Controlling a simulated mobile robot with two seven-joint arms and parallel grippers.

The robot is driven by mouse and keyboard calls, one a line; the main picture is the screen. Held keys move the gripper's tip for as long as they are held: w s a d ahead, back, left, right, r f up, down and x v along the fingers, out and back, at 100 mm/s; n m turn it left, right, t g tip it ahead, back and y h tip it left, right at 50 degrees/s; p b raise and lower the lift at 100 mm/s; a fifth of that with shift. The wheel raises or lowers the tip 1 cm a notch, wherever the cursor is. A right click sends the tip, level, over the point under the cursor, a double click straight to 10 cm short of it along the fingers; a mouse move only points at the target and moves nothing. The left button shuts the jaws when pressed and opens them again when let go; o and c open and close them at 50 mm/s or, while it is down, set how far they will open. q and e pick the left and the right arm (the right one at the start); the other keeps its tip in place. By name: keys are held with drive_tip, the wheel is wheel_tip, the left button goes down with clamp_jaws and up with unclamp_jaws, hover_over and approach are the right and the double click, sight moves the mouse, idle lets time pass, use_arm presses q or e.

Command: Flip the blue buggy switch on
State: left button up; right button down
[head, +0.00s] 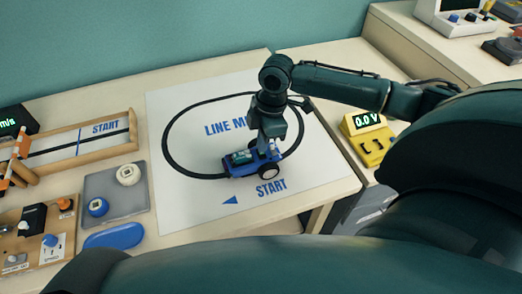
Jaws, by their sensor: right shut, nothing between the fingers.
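The blue buggy (240,167) stands on the white line mat (200,208), at the lower edge of the black oval track near the printed START. It has dark wheels and parts on its top. My right gripper (266,148) points down over the right part of the buggy, very close to its top; I cannot tell whether it touches. Its fingers are shut with nothing between them. The buggy's switch is too small or hidden behind the gripper to make out. My left gripper is not in view.
A yellow meter (371,150) reading 0.0 V stands right of the mat. On the left are a grey tray (125,204) with a white and a blue round piece, a blue oval piece (114,236), a wooden START track (100,150) and a switch board (25,222).

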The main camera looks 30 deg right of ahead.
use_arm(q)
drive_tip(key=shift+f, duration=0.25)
use_arm(e)
drive_tip(key=shift+s+f, duration=0.1)
drive_tip(key=shift+f, duration=0.9)
idle(0.5)
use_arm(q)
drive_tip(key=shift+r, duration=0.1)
use_arm(e)
drive_tip(key=shift+r+p, duration=0.9)
drive_tip(key=shift+p, duration=0.05)
drive_tip(key=shift+r+p, duration=0.35)
drive_tip(key=shift+p, duration=0.05)
wheel_tip(320, 180, up, 2)
drive_tip(key=p, duration=0.2)
drive_tip(key=shift+p, duration=0.3)
wheel_tip(320, 180, up, 2)
drive_tip(key=shift+r+p, duration=0.1)
drive_tip(key=shift+p, duration=1.1)
drive_tip(key=shift+r+p, duration=0.25)
drive_tip(key=shift+p, duration=0.15)
drive_tip(key=shift+f, duration=0.1)
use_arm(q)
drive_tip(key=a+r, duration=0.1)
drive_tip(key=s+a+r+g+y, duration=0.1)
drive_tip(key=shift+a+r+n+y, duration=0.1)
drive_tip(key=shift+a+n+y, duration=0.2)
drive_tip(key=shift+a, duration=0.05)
